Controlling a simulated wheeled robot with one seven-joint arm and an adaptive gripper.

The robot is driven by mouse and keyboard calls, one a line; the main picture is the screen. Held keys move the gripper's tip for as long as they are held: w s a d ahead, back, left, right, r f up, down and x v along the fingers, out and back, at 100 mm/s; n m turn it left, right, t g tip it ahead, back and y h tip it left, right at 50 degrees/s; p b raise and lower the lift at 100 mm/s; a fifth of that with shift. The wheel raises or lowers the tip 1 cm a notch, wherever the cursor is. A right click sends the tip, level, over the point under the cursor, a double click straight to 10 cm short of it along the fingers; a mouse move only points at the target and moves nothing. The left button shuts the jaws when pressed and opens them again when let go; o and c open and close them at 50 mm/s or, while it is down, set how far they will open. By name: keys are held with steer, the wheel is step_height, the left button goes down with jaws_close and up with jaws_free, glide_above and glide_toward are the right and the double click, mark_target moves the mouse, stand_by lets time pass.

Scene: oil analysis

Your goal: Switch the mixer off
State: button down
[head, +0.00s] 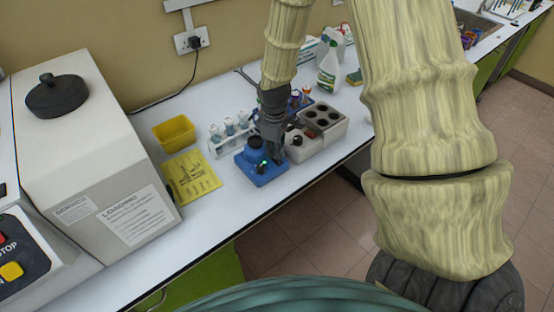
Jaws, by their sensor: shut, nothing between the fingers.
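The mixer appears to be the small blue device (256,176) on the white bench, with a dark round top (255,142). A small green spot (263,163) shows on its front face. My gripper (277,158) is shut and empty, pointing down at the right side of the blue device. I cannot tell whether the fingertips touch it. The gripper hides part of the device's right side and some of what stands behind it.
A grey block with round holes (322,121) stands close right of my gripper. A rack of tubes (229,135), a yellow tray (174,134) and a yellow card (191,178) lie left. A large white machine (85,150) stands far left. A spray bottle (329,69) is behind.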

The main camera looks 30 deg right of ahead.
steer(key=shift+f, duration=0.15)
steer(key=shift+r, duration=0.2)
steer(key=shift+r+p, duration=3)
steer(key=shift+r, duration=0.35)
